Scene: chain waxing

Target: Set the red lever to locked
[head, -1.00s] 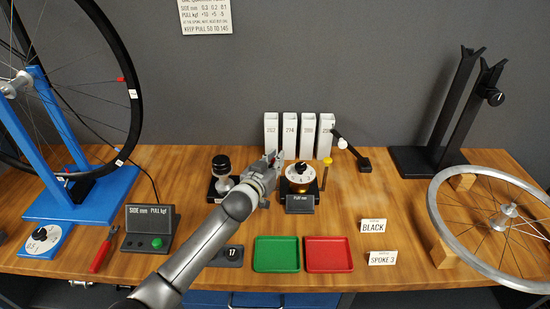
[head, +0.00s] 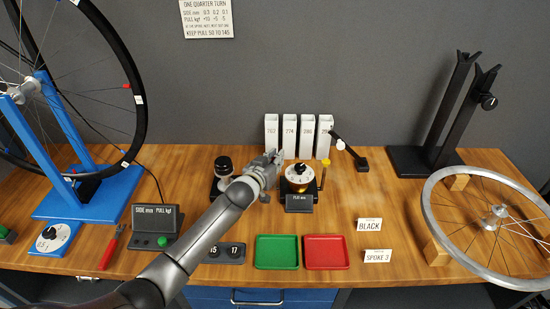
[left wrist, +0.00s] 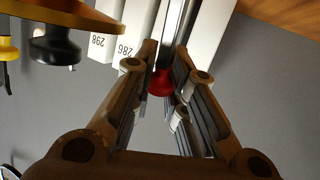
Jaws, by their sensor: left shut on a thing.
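The red lever shows in the left wrist view as a red knob (left wrist: 160,83) on the end of a metallic rod. It sits between the fingers of my left gripper (left wrist: 158,75). In the head view my left gripper (head: 272,160) is over the bench between a black-and-silver fixture (head: 224,175) and a dial fixture (head: 299,175). It is shut on the red lever's knob. The lever's base and its locked marking cannot be made out. My right gripper is not in view.
White numbered tubes (head: 289,137) stand just behind. A green tray (head: 276,252) and a red tray (head: 326,252) lie in front. A blue wheel stand (head: 98,195) is at left, a loose wheel (head: 432,210) at right.

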